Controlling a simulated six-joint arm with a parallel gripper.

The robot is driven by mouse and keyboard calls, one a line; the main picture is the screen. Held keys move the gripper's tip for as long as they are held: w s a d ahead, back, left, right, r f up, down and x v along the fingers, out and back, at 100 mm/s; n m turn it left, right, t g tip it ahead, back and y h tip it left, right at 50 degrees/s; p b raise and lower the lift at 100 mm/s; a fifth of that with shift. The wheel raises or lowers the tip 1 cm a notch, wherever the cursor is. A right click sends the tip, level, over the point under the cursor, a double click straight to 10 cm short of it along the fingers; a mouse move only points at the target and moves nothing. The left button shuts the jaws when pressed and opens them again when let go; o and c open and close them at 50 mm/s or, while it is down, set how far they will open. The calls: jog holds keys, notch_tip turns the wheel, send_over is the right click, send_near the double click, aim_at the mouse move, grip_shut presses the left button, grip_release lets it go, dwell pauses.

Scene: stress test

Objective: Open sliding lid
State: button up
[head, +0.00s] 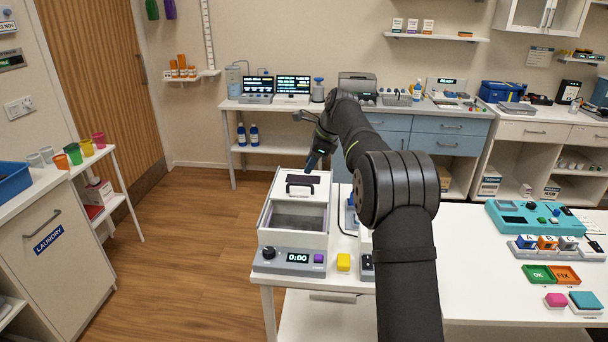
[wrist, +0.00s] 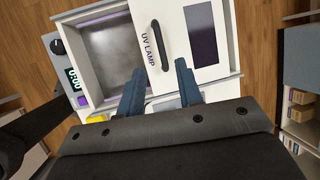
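A white box (head: 264,215) stands on the white table, with a grey control panel in front reading 0:00. Its white sliding lid (head: 319,190) covers the back part, and the grey interior shows in front. In the wrist view the lid (wrist: 175,22) carries a dark handle (wrist: 160,45), a dark window and the words UV LAMP. My gripper (head: 312,163) is above the back right of the lid. In the wrist view its two blue fingers (wrist: 159,68) are apart with nothing held between them. The handle's near end lies between the tips; contact cannot be told.
A yellow block (head: 343,262) sits right of the control panel. Other devices beside the box are partly hidden by my arm. A teal device (head: 535,218) and several coloured blocks are on the table at right. Open floor lies left of the table.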

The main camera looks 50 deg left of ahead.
aim_at(299, 184)
jog(key=v, duration=0.9)
jog(key=shift+r, duration=0.35)
jog(key=shift+d, duration=0.1)
jog(key=x, duration=1.7)
jog(key=shift+f, duration=0.35)
jog(key=shift+s, duration=0.1)
jog(key=shift+r, duration=0.2)
jog(key=w+d+r+t, duration=0.15)
jog(key=d+r, duration=0.25)
jog(key=r, duration=0.5)
jog(key=w+d, duration=0.3)
jog(key=d, duration=0.2)
jog(key=shift+d+f, duration=0.2)
jog(key=shift+f, duration=0.25)
